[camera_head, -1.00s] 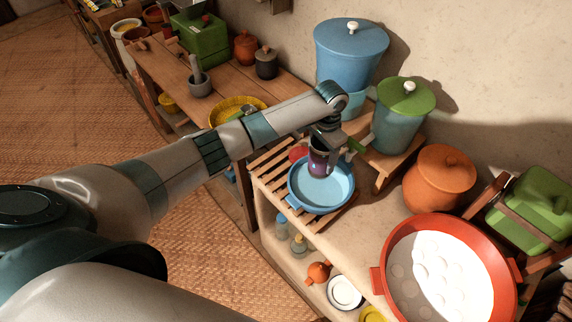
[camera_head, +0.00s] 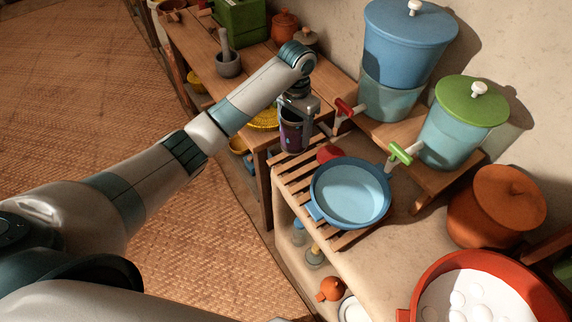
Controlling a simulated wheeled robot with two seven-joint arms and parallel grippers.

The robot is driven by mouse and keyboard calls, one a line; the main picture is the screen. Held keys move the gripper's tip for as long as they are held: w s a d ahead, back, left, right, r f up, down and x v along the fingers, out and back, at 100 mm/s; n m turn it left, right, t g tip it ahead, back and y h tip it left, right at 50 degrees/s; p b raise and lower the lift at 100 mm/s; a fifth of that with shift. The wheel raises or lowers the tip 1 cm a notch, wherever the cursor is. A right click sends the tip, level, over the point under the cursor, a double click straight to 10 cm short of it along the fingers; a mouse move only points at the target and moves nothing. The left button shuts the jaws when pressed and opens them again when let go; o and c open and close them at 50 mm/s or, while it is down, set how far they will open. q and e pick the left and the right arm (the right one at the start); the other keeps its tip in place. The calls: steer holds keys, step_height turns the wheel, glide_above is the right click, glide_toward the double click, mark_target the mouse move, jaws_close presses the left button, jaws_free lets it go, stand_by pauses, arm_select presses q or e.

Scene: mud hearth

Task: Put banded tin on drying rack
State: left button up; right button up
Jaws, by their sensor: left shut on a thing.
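My left gripper (camera_head: 297,108) is shut on the banded tin (camera_head: 291,136), a small dark purple cup-like tin with a lighter rim. It holds the tin roughly upright at the far end of the drying rack (camera_head: 289,184), a slatted wooden rack on the mud ledge. The tin looks raised; its exact height over the slats cannot be told. A blue two-handled pan (camera_head: 350,194) sits on the rack's right part. A red round thing (camera_head: 330,154) lies behind the pan, partly hidden. My right gripper is not in view.
A blue water container (camera_head: 408,45) with a red tap (camera_head: 344,107) stands close right of the tin. A green-lidded container (camera_head: 457,130) has a green tap (camera_head: 400,153) near the pan. A wooden table (camera_head: 195,48) adjoins at the left. The rack's left slats are bare.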

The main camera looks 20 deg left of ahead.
arm_select(q)
steer(key=shift+s+r, duration=0.1)
steer(key=shift+s, duration=0.05)
steer(key=shift+f, duration=0.6)
step_height(320, 180, down, 5)
steer(key=shift+r+p, duration=0.2)
steer(key=shift+p, duration=0.6)
steer(key=shift+f, duration=0.3)
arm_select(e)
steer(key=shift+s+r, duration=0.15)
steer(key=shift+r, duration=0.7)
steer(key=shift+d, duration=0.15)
arm_select(q)
step_height(320, 180, down, 3)
steer(key=shift+f+p, duration=0.2)
steer(key=shift+p, duration=0.25)
steer(key=shift+f, duration=0.15)
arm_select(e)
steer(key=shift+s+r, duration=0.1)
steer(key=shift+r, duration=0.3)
arm_select(q)
steer(key=shift+f, duration=0.1)
